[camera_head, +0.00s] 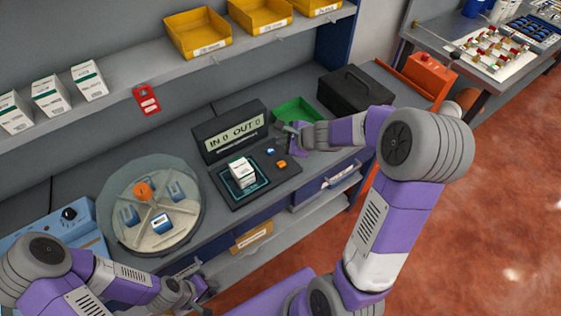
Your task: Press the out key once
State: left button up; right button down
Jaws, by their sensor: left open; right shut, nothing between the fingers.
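The counter device has an upright display (232,137) that reads "IN 0 OUT 0". On its dark base are a blue key (270,152) and an orange key (281,164); any labels on them are too small to read, so I cannot tell which is the out key. A white box (243,173) stands on the base's outlined pad, left of the keys. My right gripper (287,128) is shut and empty, just behind and to the right of the keys, apart from them as far as I can see. My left gripper (201,290) is open, low in front of the counter, far from the keys.
A round turntable (152,240) with blue and orange items stands left of the device. A green tray (297,108) and a black case (355,93) lie behind my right gripper. Yellow bins (198,34) and white boxes (50,95) line the shelf above.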

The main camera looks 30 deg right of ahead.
jog(key=shift+f, duration=0.1)
jog(key=b, duration=0.7)
send_over(283, 165)
notch_tip(283, 165, down, 8)
jog(key=shift+r, duration=0.1)
jog(key=shift+f+b, duration=0.45)
jog(key=shift+b, duration=0.3)
jog(key=shift+f, duration=0.1)
dwell(1.0)
jog(key=shift+f+b, duration=0.35)
jog(key=shift+b, duration=0.2)
jog(key=shift+f+b, duration=0.5)
jog(key=shift+b, duration=0.05)
dwell(0.5)
jog(key=shift+r, duration=0.15)
jog(key=shift+r+p, duration=0.8)
jog(key=shift+p, duration=0.05)
